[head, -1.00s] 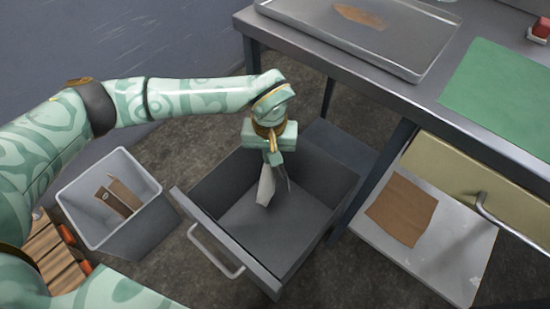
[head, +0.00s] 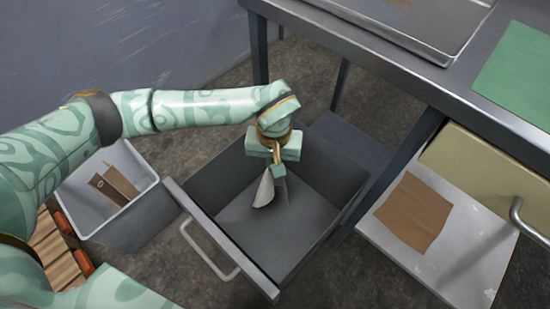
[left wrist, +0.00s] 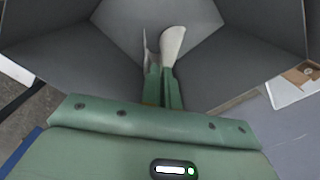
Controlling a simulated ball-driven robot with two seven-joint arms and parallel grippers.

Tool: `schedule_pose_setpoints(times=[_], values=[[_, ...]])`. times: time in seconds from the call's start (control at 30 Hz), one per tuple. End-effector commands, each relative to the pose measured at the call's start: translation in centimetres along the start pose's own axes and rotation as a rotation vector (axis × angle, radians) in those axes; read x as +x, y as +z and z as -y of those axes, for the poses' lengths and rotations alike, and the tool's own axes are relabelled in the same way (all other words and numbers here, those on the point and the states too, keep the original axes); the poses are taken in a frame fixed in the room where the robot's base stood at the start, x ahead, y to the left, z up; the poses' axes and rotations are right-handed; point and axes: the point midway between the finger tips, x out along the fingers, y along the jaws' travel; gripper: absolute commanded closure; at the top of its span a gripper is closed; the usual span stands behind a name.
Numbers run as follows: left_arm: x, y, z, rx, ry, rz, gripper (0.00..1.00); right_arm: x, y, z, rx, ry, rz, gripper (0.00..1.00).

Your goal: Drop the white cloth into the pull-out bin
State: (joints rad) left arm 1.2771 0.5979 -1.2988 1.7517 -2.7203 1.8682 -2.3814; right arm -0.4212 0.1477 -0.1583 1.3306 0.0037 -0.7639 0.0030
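The pull-out bin (head: 248,256) is a dark grey open box pulled out from under the steel table, with a pale handle at its front. My left gripper (head: 277,166) is over the bin's opening, pointing down. It is shut on the white cloth (head: 264,190), which hangs from the fingertips in a narrow fold inside the bin's outline. In the left wrist view the cloth (left wrist: 172,45) sticks out past the close-together fingers (left wrist: 161,84), with the bin's grey walls (left wrist: 232,55) around it. Whether the cloth touches the bin's floor is hard to tell. My right gripper is not in view.
A grey-white bin (head: 130,224) with brown cardboard pieces (head: 113,186) stands left of the pull-out bin. To the right, a brown cloth (head: 413,211) lies on a low shelf (head: 460,262). The table (head: 395,68) above carries a metal tray (head: 440,50) and a green mat (head: 518,70).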

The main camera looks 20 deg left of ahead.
Motion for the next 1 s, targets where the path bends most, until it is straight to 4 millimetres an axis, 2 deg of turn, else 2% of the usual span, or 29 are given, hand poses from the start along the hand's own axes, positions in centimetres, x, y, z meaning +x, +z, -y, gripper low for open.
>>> schedule_pose_setpoints(times=[0.3,0.33,0.4,0.43,0.6,0.63,0.7,0.73,0.93,1.0], values=[[0.06,-0.02,0.0,0.0,0.0,-0.001,1.0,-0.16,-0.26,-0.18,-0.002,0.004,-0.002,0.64],[0.06,-0.02,0.01,0.0,0.0,-0.001,0.95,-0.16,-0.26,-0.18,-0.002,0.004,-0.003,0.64],[0.06,-0.02,0.0,0.0,0.0,-0.001,0.75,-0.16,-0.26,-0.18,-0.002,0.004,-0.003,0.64],[0.07,-0.01,0.0,0.0,0.0,-0.001,0.72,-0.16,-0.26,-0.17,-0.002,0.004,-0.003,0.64],[0.07,-0.01,0.0,0.0,0.0,-0.001,0.72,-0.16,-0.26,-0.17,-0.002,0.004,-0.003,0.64],[0.07,-0.01,0.0,0.0,0.0,-0.001,0.69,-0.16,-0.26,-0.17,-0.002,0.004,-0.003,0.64],[0.07,-0.01,0.0,0.0,0.0,0.0,0.5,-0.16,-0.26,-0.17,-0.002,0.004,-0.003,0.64],[0.07,-0.01,0.0,0.0,0.0,0.0,0.45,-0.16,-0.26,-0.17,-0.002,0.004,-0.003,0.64],[0.07,-0.01,0.0,0.0,0.0,0.0,0.45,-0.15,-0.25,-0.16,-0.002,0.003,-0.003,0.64],[0.07,-0.01,0.0,0.0,0.0,0.0,0.25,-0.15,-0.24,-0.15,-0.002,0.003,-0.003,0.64]])
